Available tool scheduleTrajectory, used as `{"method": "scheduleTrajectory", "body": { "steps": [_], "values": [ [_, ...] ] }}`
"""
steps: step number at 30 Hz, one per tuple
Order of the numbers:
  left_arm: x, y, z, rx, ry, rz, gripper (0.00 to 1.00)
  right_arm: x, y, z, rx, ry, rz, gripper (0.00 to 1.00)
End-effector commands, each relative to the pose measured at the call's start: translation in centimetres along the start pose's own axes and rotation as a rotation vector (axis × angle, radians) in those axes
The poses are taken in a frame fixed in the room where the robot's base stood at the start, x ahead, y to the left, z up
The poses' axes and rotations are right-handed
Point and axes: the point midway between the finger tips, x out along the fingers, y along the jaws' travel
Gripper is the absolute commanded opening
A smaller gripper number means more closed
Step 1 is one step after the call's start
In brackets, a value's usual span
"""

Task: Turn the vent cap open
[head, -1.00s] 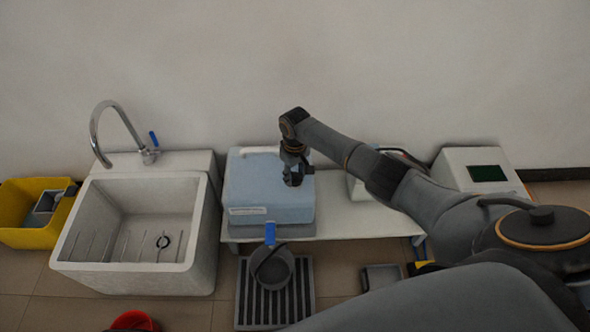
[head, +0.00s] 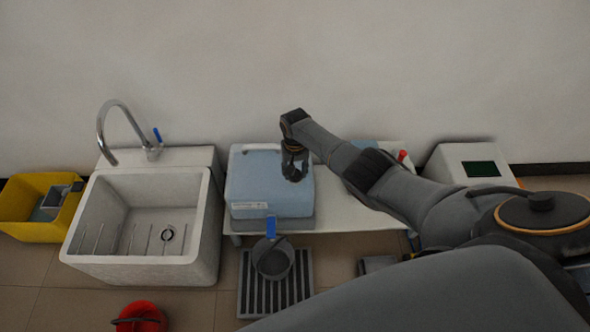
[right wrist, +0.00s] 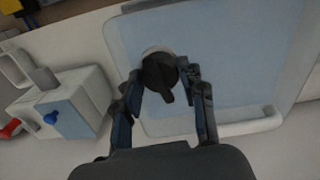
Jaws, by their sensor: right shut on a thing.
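The vent cap (right wrist: 160,74) is a dark round knob with a protruding bar, on the pale blue top of a container. My right gripper (right wrist: 162,82) has its two fingers on either side of the cap, shut on it. In the head view this gripper (head: 294,176) points down onto the blue container (head: 255,185) on the white table, and it hides the cap. The container also shows in the right wrist view (right wrist: 235,50). A blue tap (head: 271,227) is at its front, above a dark round pot (head: 273,262). My left gripper is not in view.
A deep sink (head: 140,268) with a curved faucet (head: 101,130) stands left of the container. A yellow bin (head: 30,218) is further left, and a red bucket (head: 140,318) is on the floor. A white device (head: 462,160) stands at right. A slatted grate (head: 248,300) lies under the pot.

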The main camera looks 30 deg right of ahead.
Motion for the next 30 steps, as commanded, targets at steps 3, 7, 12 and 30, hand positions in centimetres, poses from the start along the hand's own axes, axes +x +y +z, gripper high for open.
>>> {"method": "scheduleTrajectory", "body": {
  "steps": [3, 7, 12, 30],
  "values": [
    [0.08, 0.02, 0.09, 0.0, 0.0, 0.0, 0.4, 0.01, -0.02, 0.02, 0.009, 0.0, 0.0, 0.09],
    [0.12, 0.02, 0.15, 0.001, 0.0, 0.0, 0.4, 0.02, -0.02, 0.0, 0.011, 0.0, 0.0, 0.09],
    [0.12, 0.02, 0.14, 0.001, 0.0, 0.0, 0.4, 0.01, -0.02, -0.01, 0.01, 0.001, 0.0, 0.09],
    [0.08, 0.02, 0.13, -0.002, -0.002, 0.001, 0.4, -0.52, -0.05, -0.12, 0.01, 0.003, -0.002, 0.64]
  ]
}}
